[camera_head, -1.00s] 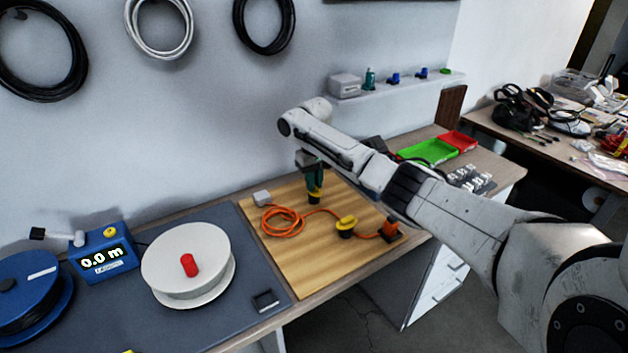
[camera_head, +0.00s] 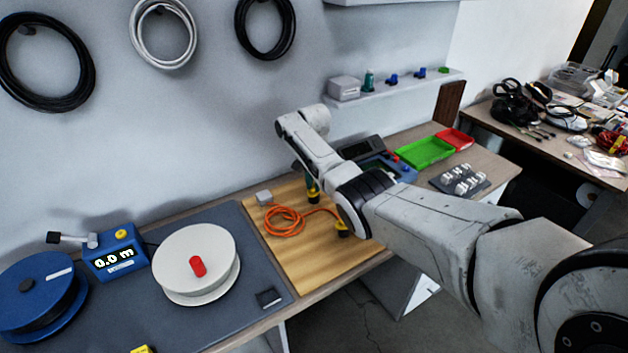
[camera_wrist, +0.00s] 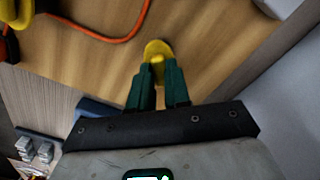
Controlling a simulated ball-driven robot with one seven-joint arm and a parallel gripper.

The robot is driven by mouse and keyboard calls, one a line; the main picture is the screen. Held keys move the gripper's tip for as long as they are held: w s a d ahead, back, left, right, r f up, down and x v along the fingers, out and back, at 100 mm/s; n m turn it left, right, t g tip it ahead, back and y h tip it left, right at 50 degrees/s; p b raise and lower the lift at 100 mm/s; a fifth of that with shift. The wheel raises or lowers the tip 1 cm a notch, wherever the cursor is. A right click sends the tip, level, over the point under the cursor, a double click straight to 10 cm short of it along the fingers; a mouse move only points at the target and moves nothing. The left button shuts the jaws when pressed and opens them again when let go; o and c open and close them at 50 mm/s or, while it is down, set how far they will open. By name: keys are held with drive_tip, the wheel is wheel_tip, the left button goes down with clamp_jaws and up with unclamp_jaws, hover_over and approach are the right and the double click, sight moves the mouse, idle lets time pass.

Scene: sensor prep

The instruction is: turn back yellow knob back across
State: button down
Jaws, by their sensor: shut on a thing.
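A yellow knob (camera_head: 313,195) stands at the back of the wooden board (camera_head: 295,262). It also shows in the wrist view (camera_wrist: 157,48), with its yellow top between the tips of my green fingers. My gripper (camera_wrist: 158,72) is shut on this knob and points down at it from above. In the head view my gripper (camera_head: 309,180) is partly hidden by my arm. A second yellow knob (camera_head: 342,229) sits nearer the front of the board, partly covered by my arm. An orange cable (camera_head: 288,222) lies coiled on the board and runs toward the second knob.
A small grey box (camera_head: 264,198) sits at the board's back left corner. A white spool (camera_head: 195,258) and a blue meter (camera_head: 117,252) reading 0.0 m stand on the grey mat to the left. Green (camera_head: 426,152) and red (camera_head: 456,139) trays lie beyond my arm.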

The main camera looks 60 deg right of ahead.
sight(314, 186)
drive_tip(key=m, duration=0.3)
drive_tip(key=shift+m, duration=2.3)
drive_tip(key=shift+d+r+m, duration=0.1)
drive_tip(key=shift+m, duration=0.2)
drive_tip(key=c, duration=1.1)
unclamp_jaws()
wheel_tip(314, 186, up, 11)
drive_tip(key=shift+f+b, duration=0.15)
drive_tip(key=shift+b, duration=0.6)
